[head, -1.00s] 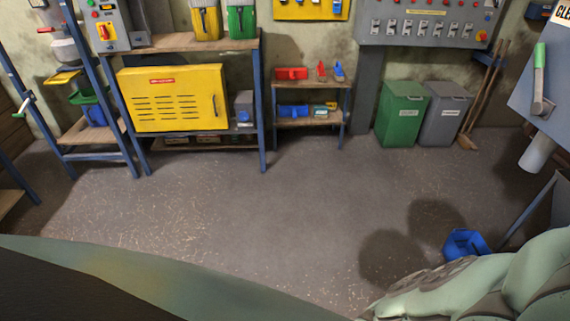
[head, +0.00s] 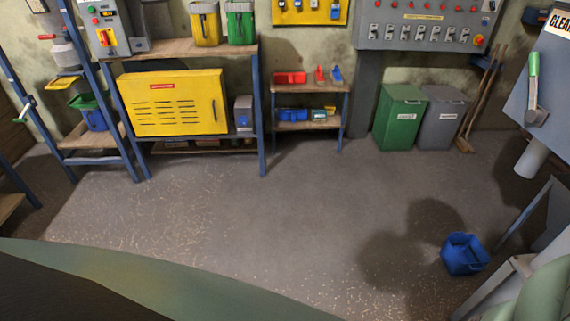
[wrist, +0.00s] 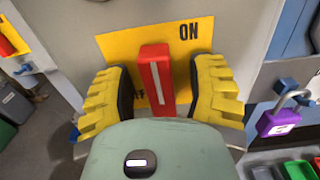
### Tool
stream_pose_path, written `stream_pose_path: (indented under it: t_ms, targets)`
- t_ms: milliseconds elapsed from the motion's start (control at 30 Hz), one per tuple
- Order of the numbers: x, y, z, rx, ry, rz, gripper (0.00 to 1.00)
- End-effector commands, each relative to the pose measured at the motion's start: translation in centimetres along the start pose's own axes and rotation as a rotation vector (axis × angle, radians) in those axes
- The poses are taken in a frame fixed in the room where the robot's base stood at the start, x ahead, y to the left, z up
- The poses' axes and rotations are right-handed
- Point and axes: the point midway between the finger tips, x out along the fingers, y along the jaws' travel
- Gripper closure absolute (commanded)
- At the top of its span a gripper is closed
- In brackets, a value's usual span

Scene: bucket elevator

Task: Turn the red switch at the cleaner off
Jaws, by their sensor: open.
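The red switch (wrist: 154,66), a bar with a white stripe, stands near upright in the wrist view on a yellow plate (wrist: 118,46). The plate reads ON at upper right; the end of OFF shows at lower left, partly hidden. My gripper (wrist: 160,90) has its yellow, black-padded fingers open on both sides of the switch. The switch's lower end is hidden behind my gripper's body. In the head view, the cleaner (head: 555,75), a grey machine with a cut-off "CLEA" sign, is at the right edge; the red switch is not visible there.
A green-handled lever (head: 533,80) is on the cleaner's side. A purple padlock (wrist: 278,122) hangs right of the switch. A blue bin (head: 464,254) sits on the floor by the cleaner's frame. Shelves and a yellow cabinet (head: 172,103) line the back; the middle floor is clear.

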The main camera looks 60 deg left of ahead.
Motion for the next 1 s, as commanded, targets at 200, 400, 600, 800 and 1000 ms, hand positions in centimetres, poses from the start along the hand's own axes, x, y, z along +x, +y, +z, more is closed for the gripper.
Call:
stream_pose_path:
  t_ms: [200,400,600,800,1000]
  targets:
    - [0.06,0.19,-0.02,0.0,0.0,0.004,0.45]
    - [0.04,0.17,-0.02,0.001,0.0,0.004,0.59]
    - [0.02,0.13,-0.01,0.001,0.0,0.003,0.79]
    - [0.01,0.11,-0.01,0.001,0.0,0.002,1.0]
    - [0.01,0.09,-0.04,0.0,0.0,0.002,1.0]
